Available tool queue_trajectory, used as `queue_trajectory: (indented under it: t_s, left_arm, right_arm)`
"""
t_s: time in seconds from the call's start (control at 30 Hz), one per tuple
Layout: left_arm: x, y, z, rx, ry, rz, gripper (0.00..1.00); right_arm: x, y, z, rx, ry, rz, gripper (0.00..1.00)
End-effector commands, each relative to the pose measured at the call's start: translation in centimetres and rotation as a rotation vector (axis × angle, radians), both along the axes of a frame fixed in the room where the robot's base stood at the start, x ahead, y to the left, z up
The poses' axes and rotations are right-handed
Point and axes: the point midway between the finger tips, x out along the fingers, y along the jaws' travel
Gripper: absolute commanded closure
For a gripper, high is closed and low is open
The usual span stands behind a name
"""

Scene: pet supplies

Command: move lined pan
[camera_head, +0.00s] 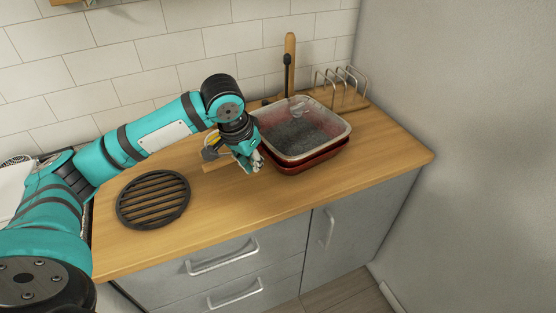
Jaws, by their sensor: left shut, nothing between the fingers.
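The lined pan (328,145) is a rectangular red pan with a pale liner and dark grey grainy contents. It rests on the wooden counter near the back right. My left gripper (257,167) is shut and empty, pointing down at the pan's left side. It is close to the pan's left wall; I cannot tell whether they touch. Part of the pan's left rim is hidden behind my left wrist. My right gripper is not in view.
A round black slatted trivet (153,199) lies on the counter (240,210) at left. A wooden rack with metal loops (345,92) stands behind the pan. A tall wooden piece (290,55) rises at the back. The front right counter is clear. A grey wall (470,120) bounds the right.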

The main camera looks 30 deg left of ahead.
Motion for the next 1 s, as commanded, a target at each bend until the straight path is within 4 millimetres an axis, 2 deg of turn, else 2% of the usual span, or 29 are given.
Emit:
queue_trajectory:
  t_s: [0.1,0.27,0.7,0.8,1.0]
  left_arm:
    - [0.2,1.0,1.0,0.000,0.006,0.033,1.00]
    - [0.5,1.0,-0.1,-0.003,0.010,0.037,1.00]
    - [3.0,0.6,-8.8,-0.002,0.008,0.036,1.00]
    - [4.9,0.3,-8.1,-0.004,0.002,0.036,1.00]
    - [6.6,0.1,-8.3,-0.003,0.004,0.034,1.00]
  right_arm:
    - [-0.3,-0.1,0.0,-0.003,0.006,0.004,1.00]
    - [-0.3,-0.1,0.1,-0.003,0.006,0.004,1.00]
    - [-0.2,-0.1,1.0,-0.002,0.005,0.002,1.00]
    - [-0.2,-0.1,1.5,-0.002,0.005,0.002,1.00]
    - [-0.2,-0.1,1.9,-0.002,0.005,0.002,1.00]
